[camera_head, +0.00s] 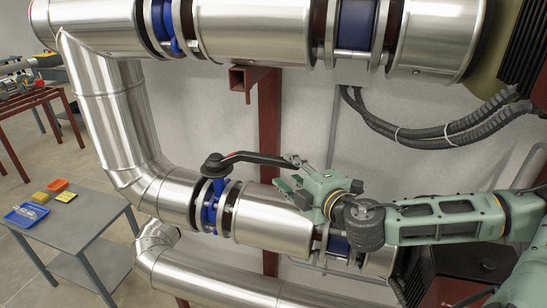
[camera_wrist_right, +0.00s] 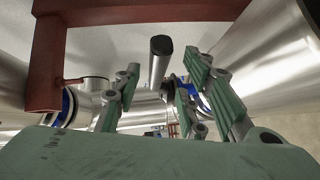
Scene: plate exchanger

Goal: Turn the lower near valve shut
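The lower valve's blue body (camera_head: 211,208) sits between flanges on the lower silver pipe. Its black lever (camera_head: 255,157) runs from the hub on the left toward the right, roughly along the pipe. My right gripper (camera_head: 290,173) is at the lever's right end. In the right wrist view, my right gripper's green-padded fingers (camera_wrist_right: 160,95) are spread apart. The lever (camera_wrist_right: 160,60) shows between them, its dark end toward the camera, with gaps on both sides and no visible contact. My left gripper is not in view.
Another blue section (camera_head: 338,243) on the lower pipe is partly behind my right arm. An upper silver pipe (camera_head: 255,30) crosses above. A red post (camera_head: 269,115) stands behind the lever. Black hoses (camera_head: 440,130) hang at right. A grey table (camera_head: 75,222) holding small trays stands left.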

